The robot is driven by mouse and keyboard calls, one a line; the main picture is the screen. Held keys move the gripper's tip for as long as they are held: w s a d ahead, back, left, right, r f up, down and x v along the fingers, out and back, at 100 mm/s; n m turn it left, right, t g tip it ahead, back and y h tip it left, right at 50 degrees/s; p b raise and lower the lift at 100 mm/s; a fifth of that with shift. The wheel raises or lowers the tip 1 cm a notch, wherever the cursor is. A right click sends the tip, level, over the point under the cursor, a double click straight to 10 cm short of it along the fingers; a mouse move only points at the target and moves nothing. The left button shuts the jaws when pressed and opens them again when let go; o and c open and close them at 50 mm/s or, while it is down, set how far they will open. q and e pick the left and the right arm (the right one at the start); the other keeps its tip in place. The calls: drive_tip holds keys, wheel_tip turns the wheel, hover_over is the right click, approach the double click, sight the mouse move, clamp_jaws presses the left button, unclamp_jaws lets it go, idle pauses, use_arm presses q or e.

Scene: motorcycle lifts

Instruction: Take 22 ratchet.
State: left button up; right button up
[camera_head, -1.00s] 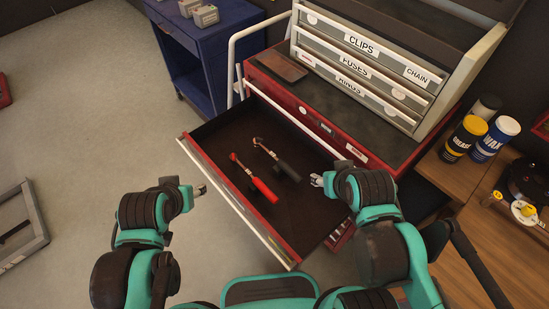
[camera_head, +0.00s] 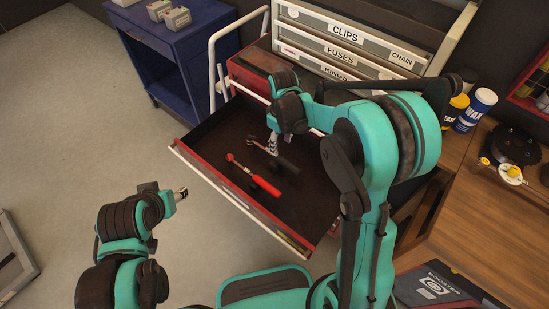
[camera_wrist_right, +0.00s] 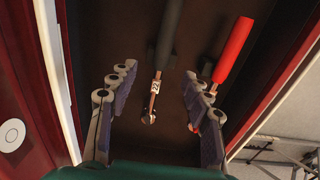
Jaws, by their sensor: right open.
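The 22 ratchet (camera_wrist_right: 156,85) has a dark handle and a small tag reading 22. It lies in the open drawer (camera_head: 215,192), its handle (camera_head: 287,163) showing in the head view. My right gripper (camera_head: 272,145) is over the drawer, above this ratchet's head end. In the right wrist view my right gripper (camera_wrist_right: 158,75) is open, and the tagged end lies between its fingers, not gripped.
Above the drawer is a chest with labelled drawers (camera_head: 345,32). A blue cabinet (camera_head: 170,50) stands at the back left. A wooden bench (camera_head: 500,215) with cans (camera_head: 478,108) is at the right.

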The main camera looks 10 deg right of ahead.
sight(280, 157)
wheel_tip(280, 157, down, 3)
drive_tip(key=shift+r+b, duration=0.1)
drive_tip(key=shift+b, duration=0.45)
wheel_tip(280, 157, down, 4)
drive_tip(key=shift+s+a+f+b, duration=0.1)
drive_tip(key=shift+a+f+b, duration=0.1)
drive_tip(key=shift+b, duration=1)
drive_tip(key=shift+d+f, duration=0.1)
drive_tip(key=shift+f, duration=0.4)
drive_tip(key=shift+r, duration=0.1)
drive_tip(key=shift+c, duration=0.6)
clamp_jaws()
